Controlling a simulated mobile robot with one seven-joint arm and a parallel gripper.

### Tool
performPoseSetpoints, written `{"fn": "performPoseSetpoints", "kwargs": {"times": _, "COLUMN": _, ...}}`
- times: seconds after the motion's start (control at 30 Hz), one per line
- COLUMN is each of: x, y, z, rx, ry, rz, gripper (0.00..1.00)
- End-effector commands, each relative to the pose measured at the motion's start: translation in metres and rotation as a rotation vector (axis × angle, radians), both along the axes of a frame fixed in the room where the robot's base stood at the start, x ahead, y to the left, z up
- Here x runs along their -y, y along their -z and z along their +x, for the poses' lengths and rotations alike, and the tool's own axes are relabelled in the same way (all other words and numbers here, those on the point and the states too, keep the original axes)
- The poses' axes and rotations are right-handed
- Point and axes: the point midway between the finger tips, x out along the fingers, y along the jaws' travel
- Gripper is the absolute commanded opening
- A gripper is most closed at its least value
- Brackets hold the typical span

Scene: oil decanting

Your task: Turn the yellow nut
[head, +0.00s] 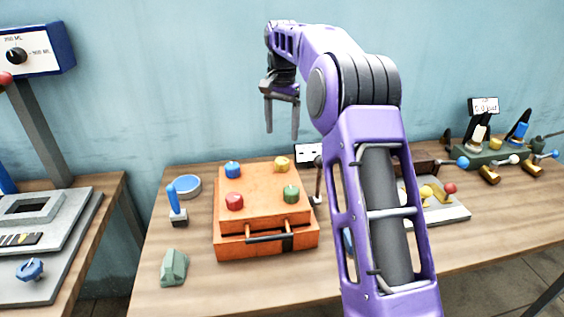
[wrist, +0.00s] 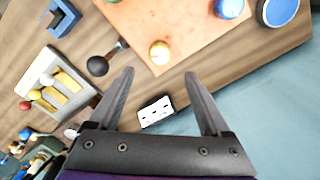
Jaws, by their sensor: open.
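The yellow nut (head: 282,163) sits on the back right corner of the orange box's top (head: 258,189). In the wrist view the yellow nut (wrist: 160,52) lies ahead of the fingertips, roughly centred between them. My gripper (head: 282,118) is open and empty, pointing down well above the back of the box, apart from the nut. It also shows in the wrist view (wrist: 158,80) with both fingers spread. The blue nut (head: 232,169), red nut (head: 234,201) and green nut (head: 291,193) sit on the other corners of the box.
A white labelled plate (head: 308,153) stands behind the box, with a black-knobbed lever (head: 317,165) beside it. A blue round dish (head: 187,186), a blue-handled switch (head: 177,207) and a green block (head: 174,267) are at left. A panel with colored knobs (head: 455,213) is at right.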

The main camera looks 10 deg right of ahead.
Motion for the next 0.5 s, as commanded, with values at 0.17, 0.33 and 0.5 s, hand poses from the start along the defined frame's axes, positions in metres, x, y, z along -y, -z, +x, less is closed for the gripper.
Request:
{"fn": "performPoseSetpoints", "kwargs": {"times": 0.17, "x": 0.0, "y": 0.042, "z": -0.001, "rx": -0.003, "ry": 0.0, "rz": 0.0, "gripper": 0.81}}
{"fn": "performPoseSetpoints", "kwargs": {"times": 0.33, "x": 0.0, "y": 0.072, "z": -0.001, "rx": -0.001, "ry": 0.0, "rz": -0.001, "gripper": 0.81}}
{"fn": "performPoseSetpoints", "kwargs": {"times": 0.5, "x": 0.0, "y": 0.091, "z": 0.0, "rx": 0.0, "ry": 0.0, "rz": 0.0, "gripper": 0.81}}
